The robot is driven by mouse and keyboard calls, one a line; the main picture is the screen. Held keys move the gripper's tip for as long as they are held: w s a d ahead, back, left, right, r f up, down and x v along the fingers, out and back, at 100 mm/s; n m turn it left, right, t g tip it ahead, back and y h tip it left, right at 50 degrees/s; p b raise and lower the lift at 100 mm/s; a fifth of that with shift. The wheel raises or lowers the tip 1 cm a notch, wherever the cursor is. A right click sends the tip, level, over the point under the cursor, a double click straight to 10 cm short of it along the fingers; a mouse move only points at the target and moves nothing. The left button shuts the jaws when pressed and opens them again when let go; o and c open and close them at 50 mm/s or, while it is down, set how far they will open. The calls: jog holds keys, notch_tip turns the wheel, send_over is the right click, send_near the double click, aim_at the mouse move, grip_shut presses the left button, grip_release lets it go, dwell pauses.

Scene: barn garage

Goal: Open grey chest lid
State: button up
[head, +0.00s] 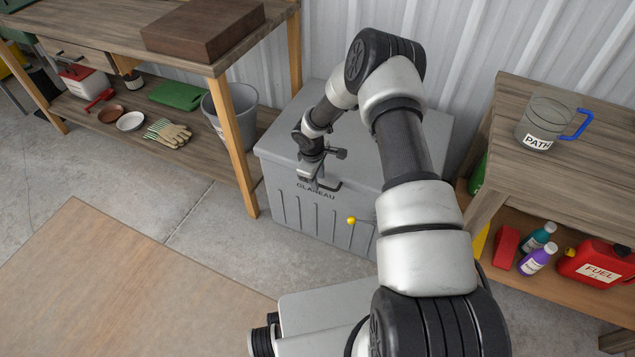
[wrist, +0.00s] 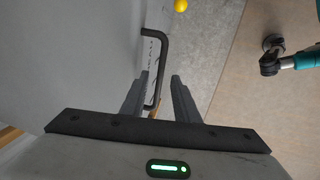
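The grey chest (head: 275,150) stands against the corrugated wall between two workbenches, and its lid looks shut. A dark bar handle (head: 335,187) projects from the upper front of the chest. My gripper (head: 314,180) is at this front edge, with my arm reaching over the chest and hiding part of the lid. In the wrist view, my gripper (wrist: 161,76) is open, with its two dark fingers apart. The handle (wrist: 164,62) appears between the fingers there; I cannot tell whether either finger touches it.
A small yellow ball (head: 351,220) shows at the chest's front. The left workbench (head: 235,135) and a grey bucket (head: 240,103) are close on the left. The right workbench (head: 575,165) carries a jug (head: 543,122). Open floor (head: 185,220) lies at the left front.

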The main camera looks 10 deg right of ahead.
jog(key=shift+w+f, duration=0.1)
jog(key=shift+f, duration=0.6)
grip_shut()
jog(key=shift+d+r, duration=0.1)
